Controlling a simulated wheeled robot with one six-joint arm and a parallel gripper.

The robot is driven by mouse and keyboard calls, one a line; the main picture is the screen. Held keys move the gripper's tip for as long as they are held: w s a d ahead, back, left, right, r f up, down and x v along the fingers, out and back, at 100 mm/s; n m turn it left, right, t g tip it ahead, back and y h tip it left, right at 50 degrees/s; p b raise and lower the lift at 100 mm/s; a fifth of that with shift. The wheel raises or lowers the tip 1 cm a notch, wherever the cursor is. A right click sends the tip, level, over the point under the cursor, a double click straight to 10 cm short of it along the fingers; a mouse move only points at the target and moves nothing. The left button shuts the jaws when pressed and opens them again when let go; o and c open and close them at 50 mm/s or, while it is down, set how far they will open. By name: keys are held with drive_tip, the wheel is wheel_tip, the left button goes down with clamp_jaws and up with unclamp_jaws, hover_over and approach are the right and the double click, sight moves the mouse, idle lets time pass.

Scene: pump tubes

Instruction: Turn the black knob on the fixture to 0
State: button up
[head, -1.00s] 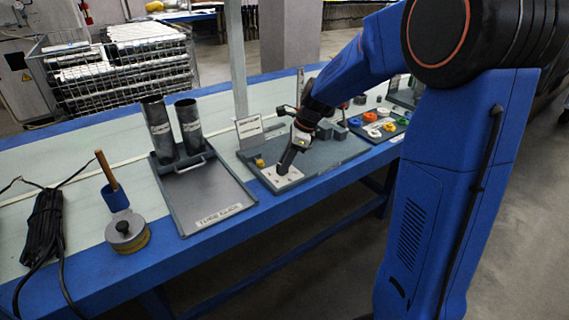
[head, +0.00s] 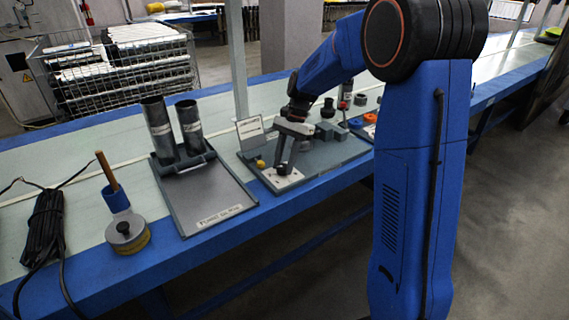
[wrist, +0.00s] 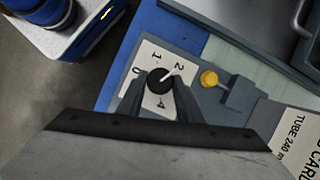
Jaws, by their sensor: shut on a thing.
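The black knob (wrist: 158,81) sits on a white dial plate (wrist: 143,62) marked 0, 1, 2 and 4 in the wrist view. Its white pointer line points up and right, toward the 2; the 0 is to the left of the knob. My gripper (wrist: 161,88) is closed on the knob, one finger on each side. In the head view my gripper (head: 284,169) is down over the dial plate (head: 283,180) at the front left of the grey fixture board (head: 320,160). The knob is hard to make out there.
A yellow knob (wrist: 209,78) is beside the dial plate, to its right. A sign (head: 250,130) stands behind it. A tray (head: 205,198) with two dark tubes (head: 157,125) is to the left.

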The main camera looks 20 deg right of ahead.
drive_tip(key=n+g, duration=0.1)
drive_tip(key=n, duration=0.2)
drive_tip(key=shift+w+a+n+h, duration=0.1)
drive_tip(key=shift+n+h, duration=0.3)
drive_tip(key=n+h, duration=0.1)
drive_tip(key=n, duration=0.2)
drive_tip(key=shift+a+n+g, duration=0.1)
drive_tip(key=shift+n+g, duration=0.2)
drive_tip(key=n+h, duration=0.1)
drive_tip(key=n, duration=0.2)
drive_tip(key=n+h, duration=0.1)
drive_tip(key=n, duration=0.2)
drive_tip(key=shift+a+h, duration=0.2)
drive_tip(key=shift+h, duration=0.2)
drive_tip(key=n+h, duration=0.1)
drive_tip(key=n, duration=0.4)
drive_tip(key=shift+a+n+t+h, duration=0.15)
drive_tip(key=shift+n+t+h, duration=0.25)
drive_tip(key=shift+a+n+t+h, duration=0.1)
drive_tip(key=shift+n+t+h, duration=0.25)
drive_tip(key=shift+n, duration=0.75)
drive_tip(key=shift+n+t+h, duration=0.25)
drive_tip(key=shift+n+t, duration=0.1)
drive_tip(key=shift+n, duration=0.75)
drive_tip(key=o, duration=1)
drive_tip(key=shift+o, duration=0.2)
